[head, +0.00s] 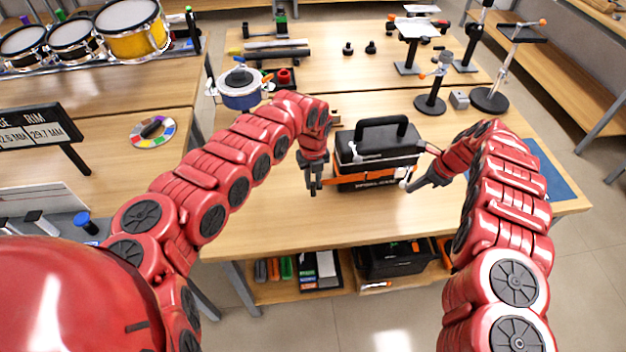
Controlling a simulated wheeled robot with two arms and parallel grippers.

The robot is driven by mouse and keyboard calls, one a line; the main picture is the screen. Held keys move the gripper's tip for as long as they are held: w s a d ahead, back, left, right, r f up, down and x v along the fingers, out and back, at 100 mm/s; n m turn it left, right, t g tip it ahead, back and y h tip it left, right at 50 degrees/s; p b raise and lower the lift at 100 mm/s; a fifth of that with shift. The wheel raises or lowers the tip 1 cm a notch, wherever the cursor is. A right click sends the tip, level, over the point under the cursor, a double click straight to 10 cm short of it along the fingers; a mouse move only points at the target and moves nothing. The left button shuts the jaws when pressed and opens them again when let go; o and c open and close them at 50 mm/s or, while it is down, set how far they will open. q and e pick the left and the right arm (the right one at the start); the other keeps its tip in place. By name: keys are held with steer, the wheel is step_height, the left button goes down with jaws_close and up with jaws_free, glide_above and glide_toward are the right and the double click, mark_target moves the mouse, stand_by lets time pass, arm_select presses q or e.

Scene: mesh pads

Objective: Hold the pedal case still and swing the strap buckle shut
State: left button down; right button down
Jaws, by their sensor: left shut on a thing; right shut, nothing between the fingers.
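The black pedal case (376,147) stands upright on the wooden table, with a black carry handle on its lid. An orange strap (362,180) runs across its front. A small pale metal piece, probably the strap buckle (405,177), shows at the strap's right end; how far it is swung is too small to tell. My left gripper (315,188) is shut at the case's left side; the exact part it grips is hidden. My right gripper (411,188) is shut and empty, close to the buckle at the case's front right; I cannot tell whether they touch.
A blue mat (548,172) lies right of my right arm. A blue-white drum-like pot (240,88) and black stands (430,102) stand behind. The table front (290,225) is clear. A lower shelf holds bins (395,260).

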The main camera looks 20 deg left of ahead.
steer(key=shift+w+a, duration=0.25)
steer(key=shift+a, duration=0.45)
steer(key=shift+w+a, duration=0.25)
steer(key=shift+a, duration=0.4)
steer(key=shift+s+d, duration=0.15)
steer(key=shift+d, duration=0.5)
steer(key=c, duration=1.1)
jaws_free()
steer(key=shift+r, duration=0.1)
steer(key=shift+v, duration=5.95)
